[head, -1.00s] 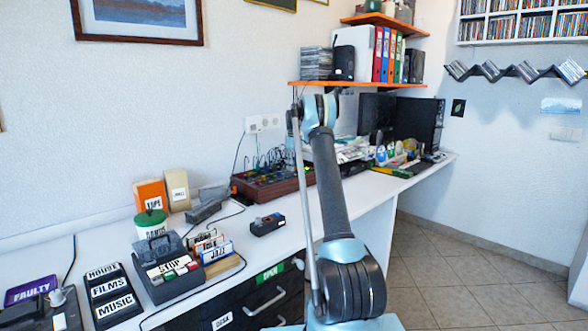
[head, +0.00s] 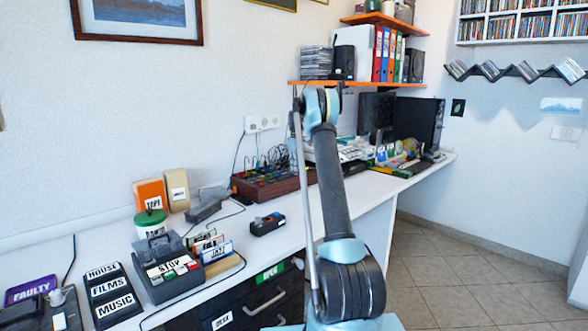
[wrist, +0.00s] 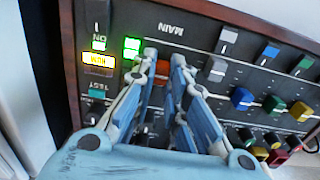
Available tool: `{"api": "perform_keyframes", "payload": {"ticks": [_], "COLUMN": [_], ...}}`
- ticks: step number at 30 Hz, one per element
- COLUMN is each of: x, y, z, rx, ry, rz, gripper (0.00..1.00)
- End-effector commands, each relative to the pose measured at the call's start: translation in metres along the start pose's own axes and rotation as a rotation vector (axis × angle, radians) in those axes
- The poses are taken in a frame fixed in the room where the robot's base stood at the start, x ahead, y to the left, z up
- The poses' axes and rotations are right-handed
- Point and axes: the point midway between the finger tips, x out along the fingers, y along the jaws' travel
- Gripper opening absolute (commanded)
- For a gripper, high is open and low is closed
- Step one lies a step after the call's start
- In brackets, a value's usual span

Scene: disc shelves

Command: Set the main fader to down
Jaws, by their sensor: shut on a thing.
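The mixing desk (head: 272,188), dark with wooden sides, stands on the long white table in the head view. In the wrist view its black panel (wrist: 150,22) fills the picture, with the white word MAIN across it. The red cap of the main fader (wrist: 162,69) shows between the fingertips of my gripper (wrist: 164,62). My gripper is shut on this cap, and the fingers partly hide it and its slot. In the head view my arm rises in front of the table, and I cannot make out my gripper there.
Beside the fingers are a grey fader cap (wrist: 215,68), a blue knob (wrist: 242,99) and several other coloured caps. A lit yellow switch (wrist: 98,60) and green lights (wrist: 131,47) are at the left. A small black box (head: 267,224) lies on the table near the desk.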

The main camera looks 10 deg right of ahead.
Motion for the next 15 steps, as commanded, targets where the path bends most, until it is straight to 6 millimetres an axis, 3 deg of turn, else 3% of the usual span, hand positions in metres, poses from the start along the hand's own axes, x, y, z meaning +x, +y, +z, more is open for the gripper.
{"api": "perform_keyframes", "payload": {"ticks": [4, 13, 14, 15], "x": [-0.001, -0.001, -0.001, -0.001], "y": [0.003, 0.004, 0.004, 0.004], "z": [0.016, 0.018, 0.018, 0.018], "rx": [0.004, 0.004, 0.004, 0.004], "ry": [0.000, -0.001, -0.001, -0.001], "rz": [0.004, 0.005, 0.005, 0.005], "gripper": [0.00, 0.00, 0.18, 0.27]}}
